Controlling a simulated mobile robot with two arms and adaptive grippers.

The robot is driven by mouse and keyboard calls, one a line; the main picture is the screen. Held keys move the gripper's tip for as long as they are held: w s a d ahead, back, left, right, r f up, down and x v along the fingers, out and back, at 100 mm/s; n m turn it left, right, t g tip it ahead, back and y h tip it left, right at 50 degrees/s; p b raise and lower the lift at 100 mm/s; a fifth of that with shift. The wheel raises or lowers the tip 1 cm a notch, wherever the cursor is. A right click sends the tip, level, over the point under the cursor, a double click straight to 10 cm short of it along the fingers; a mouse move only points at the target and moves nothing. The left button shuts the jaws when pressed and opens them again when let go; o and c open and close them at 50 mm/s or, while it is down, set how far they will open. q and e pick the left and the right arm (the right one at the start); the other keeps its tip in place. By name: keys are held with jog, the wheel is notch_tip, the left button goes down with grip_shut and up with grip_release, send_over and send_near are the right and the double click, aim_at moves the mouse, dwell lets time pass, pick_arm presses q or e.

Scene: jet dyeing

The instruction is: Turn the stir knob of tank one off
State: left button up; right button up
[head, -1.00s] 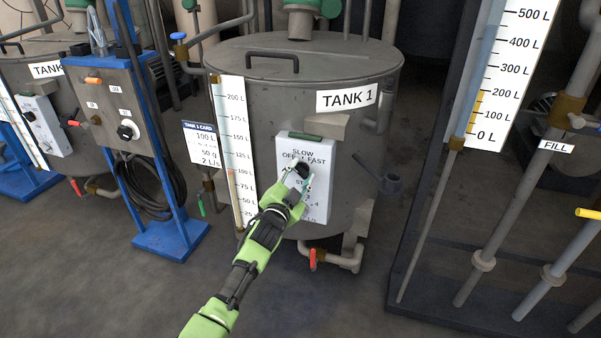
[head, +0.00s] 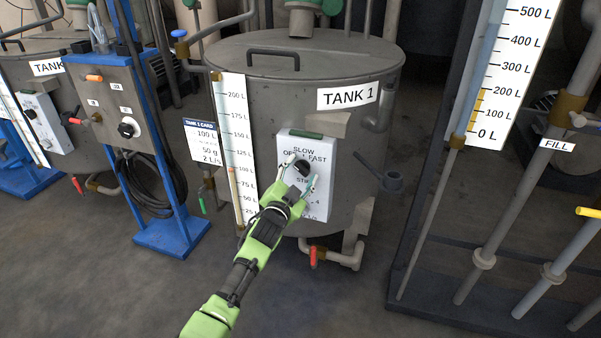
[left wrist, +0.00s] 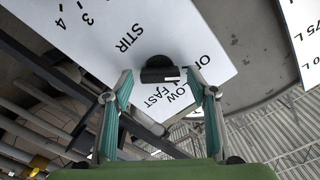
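Tank one (head: 347,125) is a grey drum labelled TANK 1, with a white control panel (head: 317,208) on its front. The black stir knob (head: 302,168) sits on the panel below the words SLOW, OFF and FAST. It also shows in the left wrist view (left wrist: 159,70), beside the word STIR. My left gripper (head: 301,171) is open in front of the panel, with its fingers spread to either side of the knob. In the left wrist view the fingers (left wrist: 160,92) stand apart, with gaps to the knob. The exact knob setting is hard to read. My right gripper is not in view.
A blue stand with a grey control box (head: 118,105) and a hanging cable stands left of tank one. A tall level gauge (head: 237,150) and a tank card (head: 202,143) are left of the panel. A red-handled valve (head: 313,257) is below. Pipes stand at the right.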

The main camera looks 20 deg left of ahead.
pick_arm(q)
jog(key=s, duration=1.2)
jog(key=shift+a, duration=0.2)
jog(key=s+f+n+g+y, duration=0.15)
jog(key=s+f+g, duration=0.25)
jog(key=s+f, duration=0.6)
jog(key=s+f+n+g, duration=0.35)
jog(key=s+f, duration=0.35)
jog(key=f, duration=0.6)
jog(key=s+d+f+n+g+h+p, duration=0.1)
jog(key=s+f+g+p, duration=0.45)
jog(key=s, duration=0.85)
jog(key=s+f+g+p, duration=0.3)
jog(key=s+f+p, duration=0.3)
jog(key=s+f, duration=0.7)
jog(key=s+a+r+g+p, duration=0.1)
jog(key=s+a+p, duration=0.1)
jog(key=s+p, duration=0.5)
jog(key=s, duration=0.6)
jog(key=shift+s, duration=0.3)
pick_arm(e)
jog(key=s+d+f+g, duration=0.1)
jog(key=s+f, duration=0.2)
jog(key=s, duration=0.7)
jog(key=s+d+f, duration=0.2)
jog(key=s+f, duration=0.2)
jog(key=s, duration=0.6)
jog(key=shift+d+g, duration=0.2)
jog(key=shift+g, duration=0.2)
